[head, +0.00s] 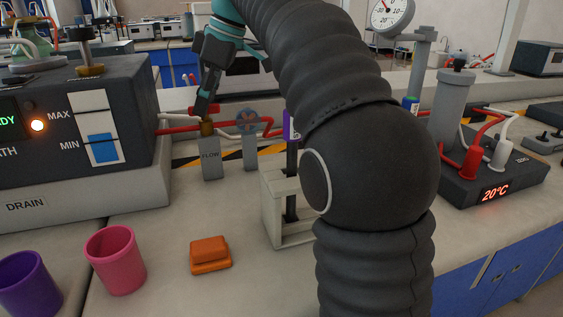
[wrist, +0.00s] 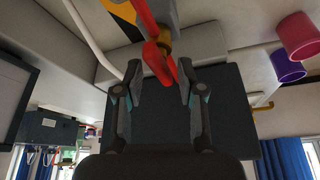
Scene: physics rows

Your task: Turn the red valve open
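The red valve handle (head: 194,110) sits on a brass stem (head: 207,129) above a grey post labelled FLOW (head: 211,160). In the head view my gripper (head: 205,104) comes down from above at the handle and partly covers it. In the wrist view the red handle (wrist: 160,62) lies slanted between the fingertips of my gripper (wrist: 160,75), with the brass fitting (wrist: 165,42) just beyond. The fingers are apart. The handle's lower end is close to the right finger; whether it touches cannot be told.
Red hoses run behind. A dark bath unit (head: 60,130) is at left. A pink cup (head: 116,262), a purple cup (head: 30,285) and an orange block (head: 210,254) stand in front. My arm hides the middle right.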

